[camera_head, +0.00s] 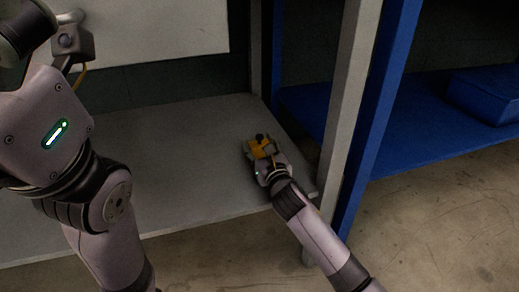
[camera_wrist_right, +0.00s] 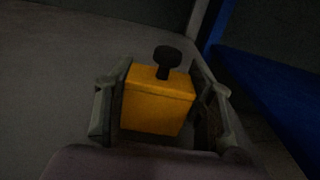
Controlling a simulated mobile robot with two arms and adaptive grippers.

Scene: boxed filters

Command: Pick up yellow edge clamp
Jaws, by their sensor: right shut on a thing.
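The yellow edge clamp (camera_wrist_right: 156,105) is a yellow block with a black knob on top. In the right wrist view it sits between the two fingers of my right gripper (camera_wrist_right: 160,110), which is shut on it. In the head view the clamp (camera_head: 260,146) is small, at the right end of the grey shelf (camera_head: 180,160). My right gripper (camera_head: 264,160) reaches it from the front right. I cannot tell whether the clamp touches the shelf. My left arm fills the left of the head view, and its gripper does not show clearly.
A grey post (camera_head: 349,90) and a blue post (camera_head: 386,100) stand just right of my right gripper. A blue shelf (camera_head: 410,125) with a blue box (camera_head: 487,92) lies beyond them. A pale panel (camera_head: 155,30) is above the grey shelf, whose middle is clear.

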